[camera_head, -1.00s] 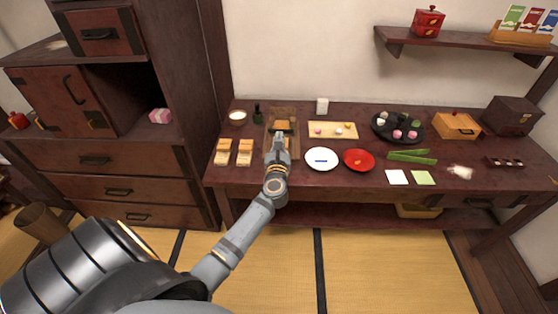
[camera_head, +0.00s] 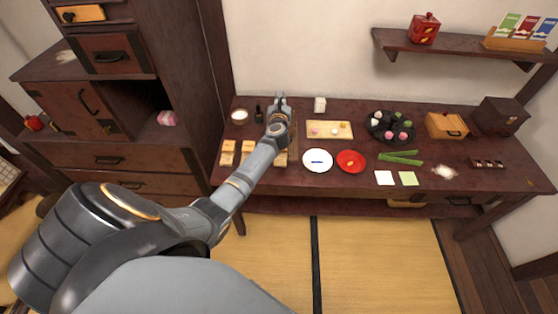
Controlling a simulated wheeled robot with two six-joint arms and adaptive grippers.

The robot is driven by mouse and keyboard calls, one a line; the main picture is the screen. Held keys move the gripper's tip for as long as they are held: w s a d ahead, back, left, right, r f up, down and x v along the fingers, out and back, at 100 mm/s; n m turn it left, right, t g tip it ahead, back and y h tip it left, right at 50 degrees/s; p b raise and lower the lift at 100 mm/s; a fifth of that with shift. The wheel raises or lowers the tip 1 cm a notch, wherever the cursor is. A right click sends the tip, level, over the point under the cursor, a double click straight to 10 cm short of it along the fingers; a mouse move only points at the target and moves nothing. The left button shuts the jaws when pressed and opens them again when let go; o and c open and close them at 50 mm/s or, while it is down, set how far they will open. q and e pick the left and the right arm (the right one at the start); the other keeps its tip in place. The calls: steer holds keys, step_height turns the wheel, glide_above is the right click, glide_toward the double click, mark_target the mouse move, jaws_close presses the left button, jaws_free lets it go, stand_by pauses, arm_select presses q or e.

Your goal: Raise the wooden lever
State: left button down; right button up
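My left gripper (camera_head: 280,95) reaches over the back left part of the dark table. It is small in the view, and I cannot tell whether its fingers are open or shut. A wooden press-like device (camera_head: 293,143) lies beneath and around the gripper and forearm. Only its right edge and near end show. The wooden lever is hidden behind the gripper and arm, so I cannot see its position or whether the gripper touches it. My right gripper is not in view.
A dark bottle (camera_head: 258,114) and a white bowl (camera_head: 239,116) stand left of the gripper. A small white container (camera_head: 320,104) and a wooden board with sweets (camera_head: 342,131) are to its right. A white plate (camera_head: 318,167) and a red plate (camera_head: 351,167) lie nearer.

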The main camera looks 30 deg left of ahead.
arm_select(q)
steer(key=shift+s+d, duration=0.1)
steer(key=shift+s, duration=0.1)
stand_by(0.6)
steer(key=shift+s+r, duration=0.1)
stand_by(0.3)
